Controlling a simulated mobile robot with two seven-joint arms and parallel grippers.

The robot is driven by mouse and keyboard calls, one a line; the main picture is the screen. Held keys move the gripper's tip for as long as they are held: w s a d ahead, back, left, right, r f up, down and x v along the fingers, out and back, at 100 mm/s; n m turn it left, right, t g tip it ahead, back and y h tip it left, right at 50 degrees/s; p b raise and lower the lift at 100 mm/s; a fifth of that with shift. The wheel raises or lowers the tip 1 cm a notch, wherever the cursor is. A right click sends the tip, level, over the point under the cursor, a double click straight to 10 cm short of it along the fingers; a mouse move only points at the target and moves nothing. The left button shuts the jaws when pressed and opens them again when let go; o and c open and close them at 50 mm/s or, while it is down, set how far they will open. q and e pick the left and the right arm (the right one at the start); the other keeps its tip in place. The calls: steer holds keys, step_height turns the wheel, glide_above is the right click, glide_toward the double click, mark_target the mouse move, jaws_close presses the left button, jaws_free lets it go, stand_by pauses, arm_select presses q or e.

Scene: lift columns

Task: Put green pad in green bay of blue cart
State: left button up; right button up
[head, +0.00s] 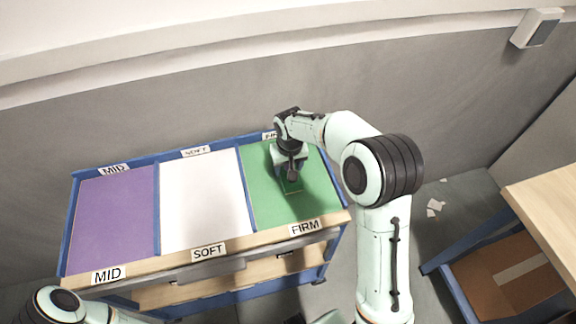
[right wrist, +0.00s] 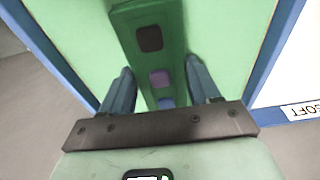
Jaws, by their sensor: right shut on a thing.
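The blue cart (head: 156,205) has three bays: purple marked MID, white marked SOFT, and green marked FIRM. My right gripper (head: 291,176) points down over the green bay (head: 317,192). It is shut on the green pad (head: 292,187), a darker green piece. In the right wrist view the green pad (right wrist: 138,18) lies between the fingers of the right gripper (right wrist: 160,88), showing dark, purple and blue squares, with the lighter green bay floor (right wrist: 225,40) behind it. Whether the pad touches the floor, I cannot tell. My left gripper is not in view.
Blue dividers and rims edge the bays. A grey wall (head: 180,110) stands behind the cart. At right is a wooden-topped table (head: 548,195) with a cardboard box (head: 515,275) below. Paper scraps (head: 435,207) lie on the floor. The purple and white bays look empty.

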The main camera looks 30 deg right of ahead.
steer(key=shift+f, duration=0.1)
steer(key=o, duration=1.5)
steer(key=r, duration=0.4)
steer(key=s+r, duration=0.1)
steer(key=r, duration=0.3)
steer(key=r+p, duration=0.1)
steer(key=r, duration=0.3)
steer(key=shift+s+a+r, duration=0.15)
steer(key=shift+s+a, duration=0.05)
